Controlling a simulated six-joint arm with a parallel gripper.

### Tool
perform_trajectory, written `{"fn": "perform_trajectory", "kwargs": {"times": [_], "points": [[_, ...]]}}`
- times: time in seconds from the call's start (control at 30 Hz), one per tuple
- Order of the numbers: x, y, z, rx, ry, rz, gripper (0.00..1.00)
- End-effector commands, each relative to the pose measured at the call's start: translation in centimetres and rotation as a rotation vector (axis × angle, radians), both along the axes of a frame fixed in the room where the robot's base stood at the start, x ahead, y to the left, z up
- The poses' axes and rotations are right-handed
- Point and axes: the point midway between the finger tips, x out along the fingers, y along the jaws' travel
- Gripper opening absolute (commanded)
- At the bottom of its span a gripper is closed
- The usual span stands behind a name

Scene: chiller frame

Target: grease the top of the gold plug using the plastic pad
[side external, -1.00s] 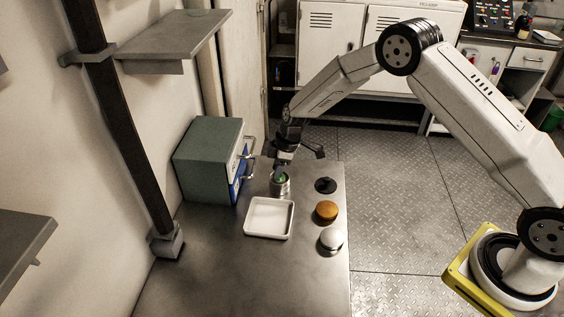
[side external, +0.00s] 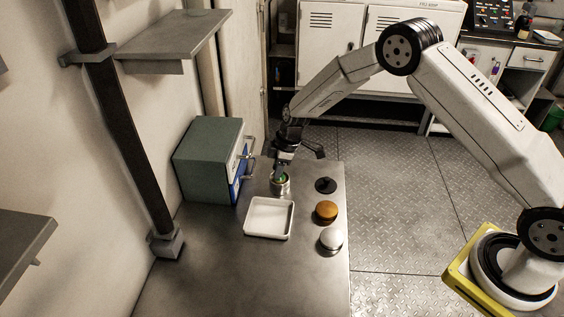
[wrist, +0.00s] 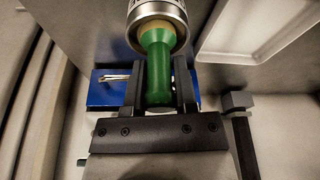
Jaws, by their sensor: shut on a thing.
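The gold plug (side external: 327,209) is a round golden-brown knob near the right edge of the metal table, in the side view. My gripper (side external: 281,164) is shut on a green handle (wrist: 158,75), taken to be the plastic pad's grip. The handle points down into the mouth of a metal can (side external: 280,186), which also shows at the top of the wrist view (wrist: 157,15). The handle's lower end is hidden in or behind the can's mouth, so I cannot see a pad face or any grease on it. My gripper is farther back than the gold plug and to its left.
A white tray (side external: 248,231) lies in front of the can. A black plug (side external: 325,185) and a silver plug (side external: 332,238) stand behind and in front of the gold one. A green and blue box (side external: 207,162) stands at the left. The table front is clear.

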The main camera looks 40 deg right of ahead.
Motion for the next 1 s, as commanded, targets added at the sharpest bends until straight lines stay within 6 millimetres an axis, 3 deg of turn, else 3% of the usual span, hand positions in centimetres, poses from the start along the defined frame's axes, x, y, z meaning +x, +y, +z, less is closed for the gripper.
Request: {"fn": "perform_trajectory", "kwargs": {"times": [1.0], "points": [[0.1,0.0,5.7,0.000,-0.003,0.000,0.00]]}}
